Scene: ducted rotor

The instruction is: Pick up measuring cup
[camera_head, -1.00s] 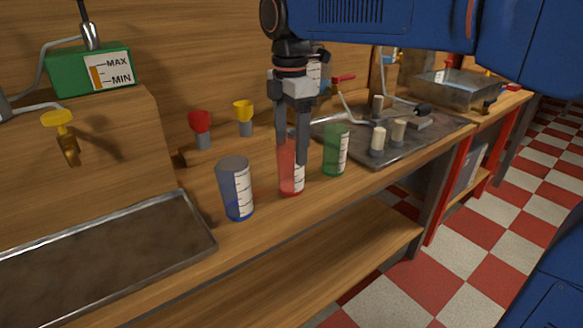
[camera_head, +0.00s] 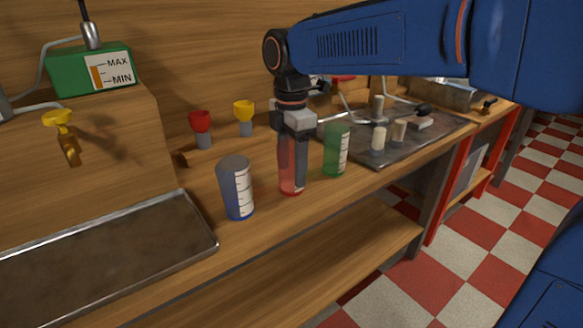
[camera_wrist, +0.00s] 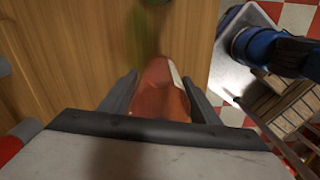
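The red measuring cup (camera_head: 291,186) stands upright on the wooden counter, between a blue measuring cup (camera_head: 236,188) and a green measuring cup (camera_head: 336,150). In the wrist view the red cup (camera_wrist: 160,90) sits between the fingers of my gripper (camera_wrist: 160,98), one on each side. The fingers are apart and look open around it; whether they touch it is hard to see.
A metal tray (camera_head: 130,246) lies to the left on the counter (camera_head: 250,232). A metal plate (camera_head: 420,138) with several pegs is to the right. Red (camera_head: 201,124) and yellow (camera_head: 243,110) valve handles stand behind the cups. The counter's front edge is close.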

